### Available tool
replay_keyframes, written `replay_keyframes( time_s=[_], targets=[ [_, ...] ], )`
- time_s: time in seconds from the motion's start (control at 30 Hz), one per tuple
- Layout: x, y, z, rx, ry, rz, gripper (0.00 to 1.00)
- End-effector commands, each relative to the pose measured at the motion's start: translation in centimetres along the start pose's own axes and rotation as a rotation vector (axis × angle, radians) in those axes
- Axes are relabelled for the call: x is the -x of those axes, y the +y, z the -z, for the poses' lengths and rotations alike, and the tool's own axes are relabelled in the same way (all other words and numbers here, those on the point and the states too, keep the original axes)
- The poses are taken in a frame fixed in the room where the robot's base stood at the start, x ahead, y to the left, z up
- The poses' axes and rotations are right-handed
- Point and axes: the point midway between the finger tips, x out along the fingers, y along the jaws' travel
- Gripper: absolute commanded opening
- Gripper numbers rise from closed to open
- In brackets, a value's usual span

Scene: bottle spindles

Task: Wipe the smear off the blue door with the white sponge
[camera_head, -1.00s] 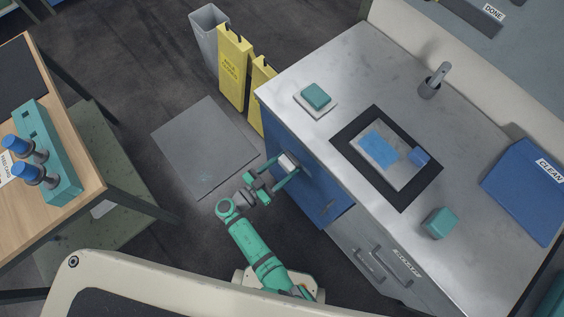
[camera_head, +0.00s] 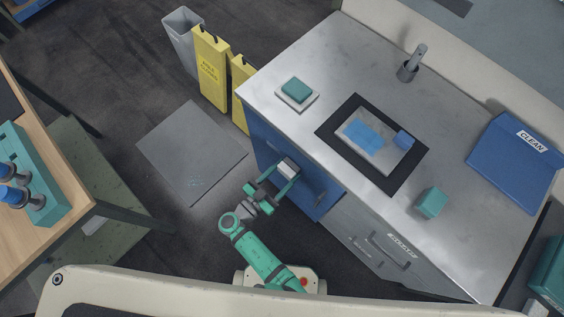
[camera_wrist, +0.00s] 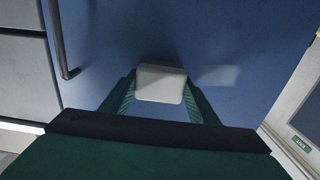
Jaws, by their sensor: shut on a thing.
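My gripper (camera_head: 284,178) is shut on the white sponge (camera_head: 287,167) and holds it at the front of the blue door (camera_head: 318,200). In the wrist view the sponge (camera_wrist: 160,83) sits between the two green fingers, its face toward the blue door (camera_wrist: 150,30). I cannot tell for sure whether it touches the door. A pale patch (camera_wrist: 217,75) shows on the door just right of the sponge; it may be the smear. Any mark behind the sponge is hidden. A dark bar handle (camera_wrist: 58,45) stands left of the sponge in the wrist view.
The steel counter (camera_head: 300,50) above the door carries a teal sponge on a white dish (camera_head: 297,93), a black-framed tray (camera_head: 330,130), a teal block (camera_head: 431,202) and a tap (camera_head: 410,65). Yellow signs (camera_head: 211,70) stand left. A wooden table (camera_head: 50,235) is at far left.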

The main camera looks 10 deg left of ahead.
Motion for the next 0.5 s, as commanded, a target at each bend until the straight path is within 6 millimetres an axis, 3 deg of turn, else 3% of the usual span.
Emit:
replay_keyframes(
  time_s=[0.5],
  targets=[
    [-0.3,3.1,0.4,0.001,0.001,0.001,0.37]
  ],
)
